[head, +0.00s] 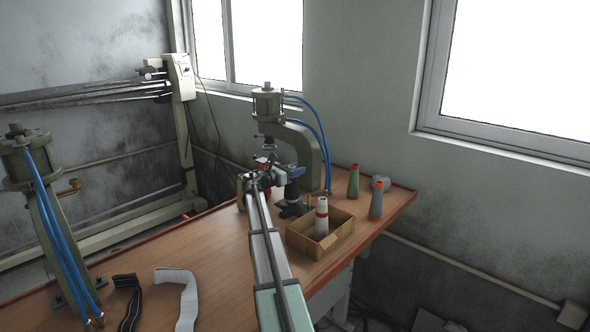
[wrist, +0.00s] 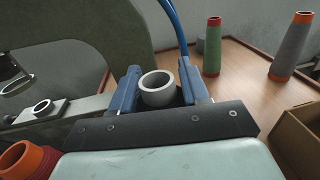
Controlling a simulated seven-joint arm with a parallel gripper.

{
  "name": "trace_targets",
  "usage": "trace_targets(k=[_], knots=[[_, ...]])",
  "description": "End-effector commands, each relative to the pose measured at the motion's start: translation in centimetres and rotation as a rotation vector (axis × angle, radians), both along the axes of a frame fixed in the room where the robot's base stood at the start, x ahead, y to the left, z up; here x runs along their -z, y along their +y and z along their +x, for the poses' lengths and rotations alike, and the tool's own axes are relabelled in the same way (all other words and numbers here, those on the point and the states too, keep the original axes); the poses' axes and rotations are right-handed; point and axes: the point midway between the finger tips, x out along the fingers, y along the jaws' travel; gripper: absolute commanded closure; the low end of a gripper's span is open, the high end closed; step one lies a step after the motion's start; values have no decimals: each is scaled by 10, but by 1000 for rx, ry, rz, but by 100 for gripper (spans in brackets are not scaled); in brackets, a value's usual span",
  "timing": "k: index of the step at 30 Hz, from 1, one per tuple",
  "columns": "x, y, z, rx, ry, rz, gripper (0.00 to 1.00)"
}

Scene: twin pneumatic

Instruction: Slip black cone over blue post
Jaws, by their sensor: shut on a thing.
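My gripper (wrist: 160,88) has blue fingers and is shut on a hollow piece with a pale grey round rim (wrist: 146,98). A dark patch shows below this rim, but most of the piece is hidden, so I cannot tell if it is the black cone. In the head view my gripper (head: 291,188) is in front of the right press, left of the cardboard box. I cannot make out a blue post apart from my blue fingers. An orange hollow end (wrist: 22,162) shows at the lower left of the wrist view.
The right press (head: 312,150) with blue hoses stands behind my gripper. An open box (head: 336,238) holds a white cone (head: 321,215). A green cone (head: 353,181) and a grey orange-tipped cone (head: 376,203) stand further right. Two straps lie at front left beside another press (head: 45,210).

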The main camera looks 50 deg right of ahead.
Motion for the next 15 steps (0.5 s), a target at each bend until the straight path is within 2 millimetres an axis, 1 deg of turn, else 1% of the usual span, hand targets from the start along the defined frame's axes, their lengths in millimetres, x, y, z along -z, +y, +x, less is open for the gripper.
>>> trace_targets(k=[7, 8, 15], knots=[[5, 0, 0, 0, 0, 0, 100], [5, 0, 0, 0, 0, 0, 52], [4, 0, 0, 0, 0, 0, 29]])
